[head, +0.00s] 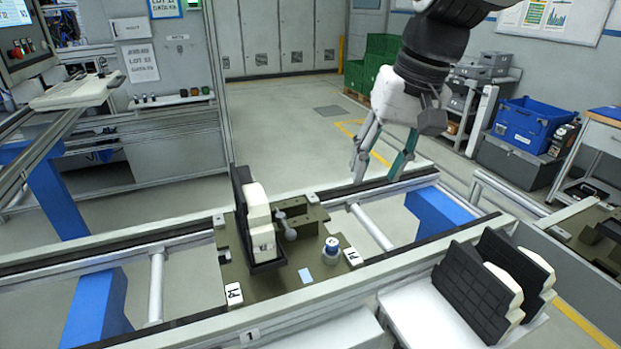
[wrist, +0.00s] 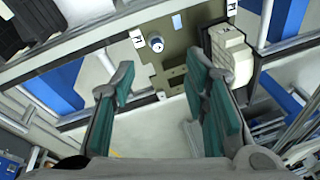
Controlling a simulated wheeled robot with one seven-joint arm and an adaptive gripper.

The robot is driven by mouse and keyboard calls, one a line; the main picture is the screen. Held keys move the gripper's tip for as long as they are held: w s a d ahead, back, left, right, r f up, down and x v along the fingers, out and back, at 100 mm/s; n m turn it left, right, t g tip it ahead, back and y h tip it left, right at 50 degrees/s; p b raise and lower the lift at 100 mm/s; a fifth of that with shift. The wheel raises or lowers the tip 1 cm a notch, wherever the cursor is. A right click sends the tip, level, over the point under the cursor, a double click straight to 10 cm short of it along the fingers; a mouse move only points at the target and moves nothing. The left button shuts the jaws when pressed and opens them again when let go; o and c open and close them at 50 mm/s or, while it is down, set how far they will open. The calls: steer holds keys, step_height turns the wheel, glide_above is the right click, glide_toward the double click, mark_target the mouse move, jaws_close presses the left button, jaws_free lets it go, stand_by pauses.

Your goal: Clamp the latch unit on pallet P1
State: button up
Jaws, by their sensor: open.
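My gripper (head: 377,172) is open and empty, above and behind the pallet to the right, apart from everything. In the wrist view the cream unit (wrist: 231,50) shows beyond the right finger of my gripper (wrist: 160,72); the lever is not clearly visible there.
More cream units in black holders (head: 478,288) stand on a white surface at front right. Another pallet (head: 590,235) is at far right.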

steer(key=n+g+b, duration=0.1)
steer(key=g, duration=0.1)
glide_above(292, 230)
steer(key=d, duration=0.3)
step_height(292, 230, down, 8)
steer(key=a+f, duration=0.1)
steer(key=f, duration=0.3)
steer(key=a+f, duration=0.1)
steer(key=f, duration=0.4)
steer(key=a+f+p, duration=0.1)
steer(key=f, duration=0.3)
steer(key=shift+s+f, duration=0.1)
steer(key=shift+f, duration=0.3)
jaws_close()
